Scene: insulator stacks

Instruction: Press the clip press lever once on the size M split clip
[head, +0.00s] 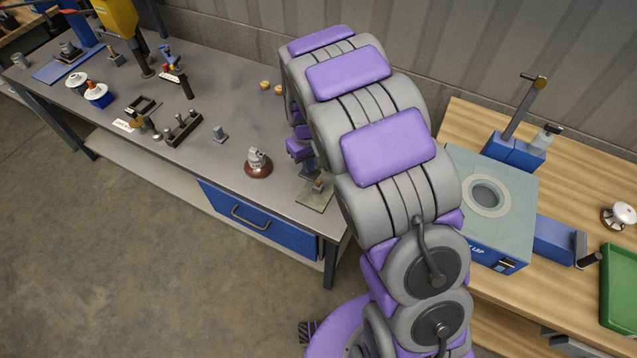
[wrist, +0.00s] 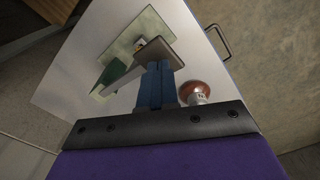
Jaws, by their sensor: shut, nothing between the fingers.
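The clip press stands on a square greenish plate (head: 312,200) at the near right corner of the grey bench. In the wrist view the plate (wrist: 119,50) lies beyond the fingers, with a grey bar-like lever (wrist: 126,74) and a small pale and yellowish part (wrist: 140,43), perhaps the split clip. My gripper (wrist: 158,66) has its blue fingers together and empty. They overlap the lever in the picture; I cannot tell whether they touch it. In the head view my gripper (head: 310,174) is just above the press, partly hidden by my arm.
A brown insulator with a metal cap (head: 258,162) stands left of the press; the wrist view shows it right of the fingers (wrist: 193,91). A blue drawer (head: 256,220) is under the bench. A lapping machine (head: 495,190) stands on the wooden bench at right.

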